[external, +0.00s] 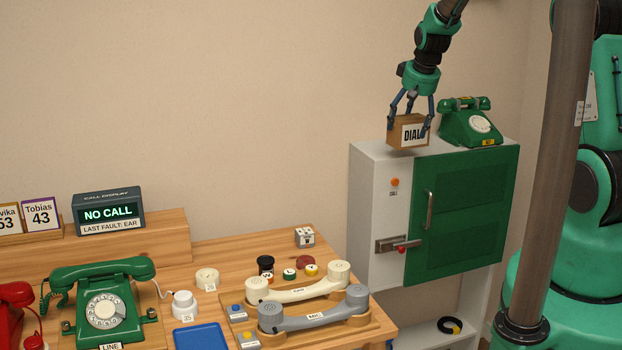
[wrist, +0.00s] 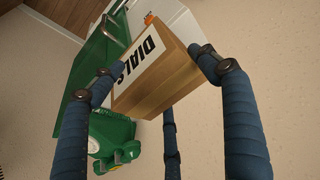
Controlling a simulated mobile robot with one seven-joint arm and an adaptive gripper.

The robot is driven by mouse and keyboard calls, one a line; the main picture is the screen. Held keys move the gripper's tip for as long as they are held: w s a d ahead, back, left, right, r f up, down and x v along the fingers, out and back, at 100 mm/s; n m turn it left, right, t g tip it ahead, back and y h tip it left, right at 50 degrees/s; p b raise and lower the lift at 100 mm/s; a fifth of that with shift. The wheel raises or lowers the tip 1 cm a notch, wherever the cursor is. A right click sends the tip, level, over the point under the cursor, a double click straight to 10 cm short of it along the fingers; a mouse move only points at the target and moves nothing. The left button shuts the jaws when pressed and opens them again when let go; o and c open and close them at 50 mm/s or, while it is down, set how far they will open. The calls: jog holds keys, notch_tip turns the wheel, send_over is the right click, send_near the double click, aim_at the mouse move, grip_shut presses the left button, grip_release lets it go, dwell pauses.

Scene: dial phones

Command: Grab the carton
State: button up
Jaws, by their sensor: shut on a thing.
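The carton is a small brown box (external: 395,136) with a white label reading DIALS. In the external view it is at the top of the grey cabinet, near its left front edge. My gripper (external: 410,118) comes down from above with its fingers around the carton. In the wrist view the carton (wrist: 160,88) sits between the blue padded fingers of my gripper (wrist: 158,82), which is shut on it. The carton looks tilted and seems slightly above the cabinet top, but I cannot tell for sure whether its bottom touches.
A green dial phone (external: 468,124) stands on the cabinet just right of the carton. The grey cabinet (external: 372,215) has a green door with a handle. A wooden table (external: 225,252) with handsets, another green phone (external: 102,305) and small parts is at the lower left. The wall behind is bare.

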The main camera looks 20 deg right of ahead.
jog(key=shift+s+a+r, duration=0.1)
jog(key=shift+s+r, duration=0.05)
jog(key=shift+s, duration=1.3)
jog(key=shift+s+a+r, duration=0.1)
jog(key=shift+s+r, duration=0.05)
jog(key=shift+s, duration=1.25)
